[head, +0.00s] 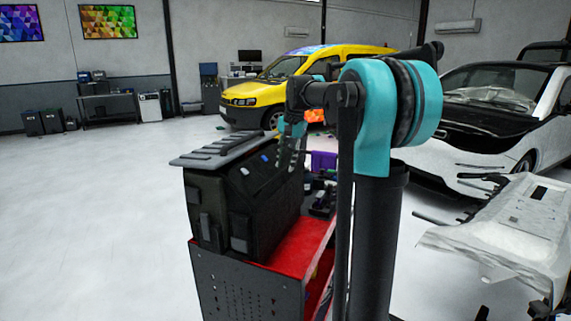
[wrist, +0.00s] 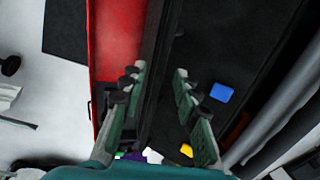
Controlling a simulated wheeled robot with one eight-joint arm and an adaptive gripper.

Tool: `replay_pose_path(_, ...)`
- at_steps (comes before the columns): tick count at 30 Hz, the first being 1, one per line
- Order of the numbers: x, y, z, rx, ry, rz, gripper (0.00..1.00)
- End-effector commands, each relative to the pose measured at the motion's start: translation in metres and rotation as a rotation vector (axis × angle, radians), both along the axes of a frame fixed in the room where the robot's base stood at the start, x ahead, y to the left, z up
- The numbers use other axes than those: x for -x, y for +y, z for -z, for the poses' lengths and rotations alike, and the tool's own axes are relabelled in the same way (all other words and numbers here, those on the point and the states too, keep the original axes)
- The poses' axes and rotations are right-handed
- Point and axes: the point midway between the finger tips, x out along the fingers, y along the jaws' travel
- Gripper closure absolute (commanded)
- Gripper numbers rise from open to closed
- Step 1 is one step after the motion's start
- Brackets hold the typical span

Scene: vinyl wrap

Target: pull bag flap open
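The bag (head: 232,222) is a dark, boxy bag with pockets on its sides, standing on a red cart. Its flap (head: 222,148) is a ribbed dark panel at the top, lying roughly level and jutting out past the bag's left edge. My gripper (head: 290,158) is at the upper right of the bag, fingers pointing down. In the wrist view my gripper (wrist: 160,88) has its fingers apart, with a dark edge running between them. I cannot tell whether either finger touches it. A dark surface with a blue patch (wrist: 221,92) lies right of the fingers.
The red cart top (head: 300,243) holds dark tools and a purple item (head: 323,160) behind the bag. A yellow van (head: 290,85) stands behind, and a white car (head: 490,120) and loose white panel (head: 510,225) are at right. The floor at left is clear.

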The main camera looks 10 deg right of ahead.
Motion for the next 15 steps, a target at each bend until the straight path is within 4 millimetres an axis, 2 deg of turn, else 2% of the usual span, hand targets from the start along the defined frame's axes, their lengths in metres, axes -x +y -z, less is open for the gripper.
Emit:
replay_pose_path(3, -0.0006, 0.0011, 0.0064, 0.000, 0.000, 0.000, 0.69)
replay_pose_path(11, -0.0008, 0.0014, 0.0077, 0.000, 0.000, 0.000, 0.69)
replay_pose_path(12, -0.0008, 0.0014, 0.0077, 0.000, 0.000, 0.000, 0.70)
replay_pose_path(15, -0.0008, 0.0014, 0.0076, 0.000, 0.000, 0.000, 0.83)
